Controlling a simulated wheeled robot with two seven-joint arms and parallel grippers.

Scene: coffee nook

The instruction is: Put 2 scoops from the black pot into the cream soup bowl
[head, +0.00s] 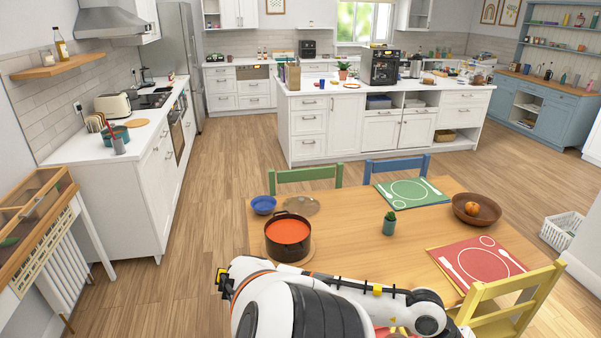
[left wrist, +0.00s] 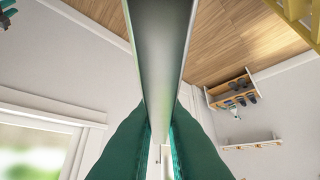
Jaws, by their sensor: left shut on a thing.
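The black pot (head: 288,236) stands on a round wooden board at the table's left side, with orange-red soup (head: 287,230) in it. No cream soup bowl can be made out; my arm covers the near part of the table. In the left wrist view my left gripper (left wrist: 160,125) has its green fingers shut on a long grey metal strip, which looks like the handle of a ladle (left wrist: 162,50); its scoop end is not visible. In the head view my arm crosses the bottom and its gripper is not visible. My right gripper is in neither view.
A blue bowl (head: 263,204) and a round lid (head: 300,206) lie behind the pot.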

